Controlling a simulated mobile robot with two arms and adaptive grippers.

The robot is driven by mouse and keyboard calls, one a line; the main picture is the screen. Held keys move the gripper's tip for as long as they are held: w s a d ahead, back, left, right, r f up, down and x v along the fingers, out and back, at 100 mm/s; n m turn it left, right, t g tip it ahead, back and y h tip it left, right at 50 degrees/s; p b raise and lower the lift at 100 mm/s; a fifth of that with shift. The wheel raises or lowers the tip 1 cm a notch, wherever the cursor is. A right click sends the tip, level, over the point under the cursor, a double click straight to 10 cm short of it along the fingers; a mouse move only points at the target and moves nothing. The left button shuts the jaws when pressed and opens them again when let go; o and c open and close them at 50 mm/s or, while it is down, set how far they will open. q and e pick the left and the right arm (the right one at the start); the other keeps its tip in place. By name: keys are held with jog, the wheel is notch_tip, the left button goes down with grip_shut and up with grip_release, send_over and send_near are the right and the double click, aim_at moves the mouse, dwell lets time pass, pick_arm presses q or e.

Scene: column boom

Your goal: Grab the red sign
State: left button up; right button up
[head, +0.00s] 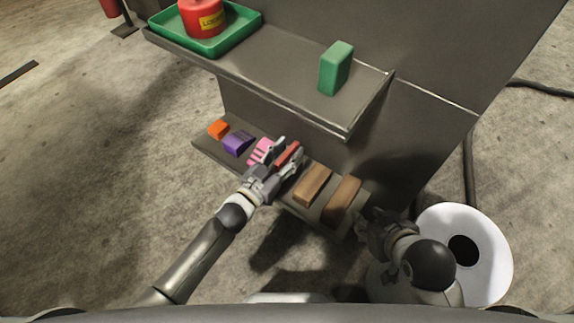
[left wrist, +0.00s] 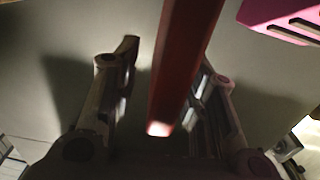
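The red sign looks like a narrow red bar (head: 287,154) on the lower shelf, between a pink block and the brown blocks. My left gripper (head: 289,151) is at it, with a finger on either side. In the left wrist view the red bar (left wrist: 184,55) runs between the open fingers (left wrist: 165,85). A gap shows on its left side; it is close to the right finger, and I cannot tell whether they touch. My right gripper (head: 370,226) is dark, by the right end of the lower shelf; its finger state is unclear.
The lower shelf (head: 207,147) also holds an orange block (head: 218,129), a purple block (head: 239,143), the pink block (head: 261,150) and two brown blocks (head: 313,185). The upper shelf (head: 285,80) overhangs, with a green block (head: 335,68) and a green tray (head: 235,33) holding a red object (head: 201,17).

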pick_arm(q)
grip_shut()
jog(key=shift+r, duration=0.1)
dwell(0.4)
